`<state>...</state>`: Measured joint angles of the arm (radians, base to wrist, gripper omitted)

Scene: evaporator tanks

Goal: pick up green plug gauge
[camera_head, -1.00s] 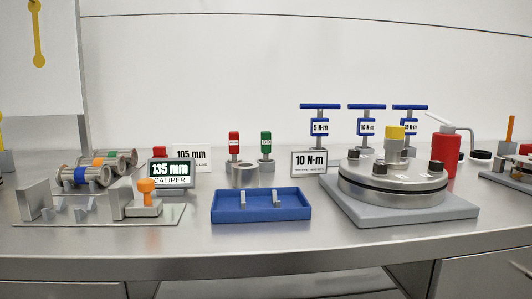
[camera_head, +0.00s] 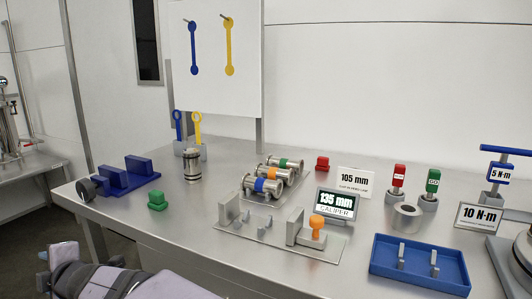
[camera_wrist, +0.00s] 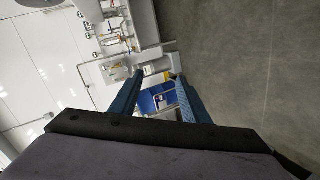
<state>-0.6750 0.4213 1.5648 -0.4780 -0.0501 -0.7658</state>
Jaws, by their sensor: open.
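The green plug gauge (camera_head: 433,181) stands upright on a round grey base at the right of the bench in the head view, its green handle bearing a white label. A similar red gauge (camera_head: 398,177) stands just left of it. My gripper (camera_wrist: 159,76) shows in the wrist view with its two blue fingers apart and nothing between them. Part of my arm shows at the lower left of the head view, well away from the gauge. I cannot make out the green gauge in the wrist view.
A metal ring (camera_head: 405,217) and a blue tray (camera_head: 418,268) lie in front of the gauges. The caliper display (camera_head: 338,205) and 105 mm sign (camera_head: 355,183) stand to their left. The 10 N·m sign (camera_head: 477,217) is at the right.

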